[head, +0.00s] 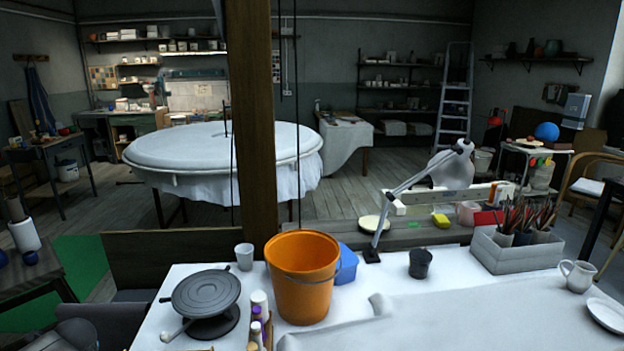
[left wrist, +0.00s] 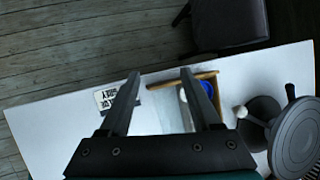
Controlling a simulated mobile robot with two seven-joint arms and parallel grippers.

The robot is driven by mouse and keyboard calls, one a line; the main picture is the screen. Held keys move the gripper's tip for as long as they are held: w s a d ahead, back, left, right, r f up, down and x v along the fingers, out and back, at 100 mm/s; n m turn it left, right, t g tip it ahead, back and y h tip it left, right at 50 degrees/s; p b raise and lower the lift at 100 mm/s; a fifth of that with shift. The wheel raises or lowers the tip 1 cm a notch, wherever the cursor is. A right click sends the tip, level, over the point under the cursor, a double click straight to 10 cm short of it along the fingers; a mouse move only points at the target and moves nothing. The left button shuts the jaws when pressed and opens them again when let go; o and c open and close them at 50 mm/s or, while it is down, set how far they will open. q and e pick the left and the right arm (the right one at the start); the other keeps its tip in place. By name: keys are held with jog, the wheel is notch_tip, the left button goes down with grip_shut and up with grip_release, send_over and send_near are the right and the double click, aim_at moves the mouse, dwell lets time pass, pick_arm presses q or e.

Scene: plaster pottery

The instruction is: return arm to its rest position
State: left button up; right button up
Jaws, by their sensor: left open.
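My left gripper (left wrist: 159,76) shows in the left wrist view with its two dark fingers spread apart. Nothing is held between the fingers. It is above the white table (left wrist: 60,125), and the gap between the fingers lies over the table's edge and a small wooden tray (left wrist: 211,75). The tray holds a blue round item (left wrist: 207,88), partly hidden by a finger. I see no left gripper clearly in the head view. My right gripper is in neither view.
A printed card (left wrist: 113,96) lies near the left finger. A dark chair (left wrist: 230,20) stands beyond the edge.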

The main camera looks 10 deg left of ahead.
pick_arm(q)
jog(key=s+a+f+n+y, duration=0.1)
jog(key=s+a+f+n, duration=0.15)
jog(key=s+a, duration=0.55)
jog(key=s+a+f+n+y, duration=0.15)
jog(key=s+a+n, duration=0.3)
jog(key=s, duration=0.75)
jog(key=s+a+f+n+y, duration=0.1)
jog(key=s+a+f+n, duration=0.2)
jog(key=s+a, duration=0.5)
jog(key=s+d+f+n+h, duration=0.1)
jog(key=s+d+f+h, duration=0.15)
jog(key=d+f, duration=0.8)
jog(key=s+d+f+n+h, duration=0.1)
jog(key=s+d+f+h, duration=0.15)
jog(key=d+f, duration=0.8)
jog(key=s+d+f+n+g+h, duration=0.1)
jog(key=s+d+f+h, duration=0.1)
jog(key=d, duration=1.6)
jog(key=s+d+f+n+h, duration=0.1)
jog(key=d+f+h, duration=0.1)
jog(key=d, duration=1.7)
jog(key=f+b, duration=0.2)
jog(key=a+f+b, duration=0.1)
jog(key=f+b, duration=0.2)
jog(key=shift+a, duration=0.2)
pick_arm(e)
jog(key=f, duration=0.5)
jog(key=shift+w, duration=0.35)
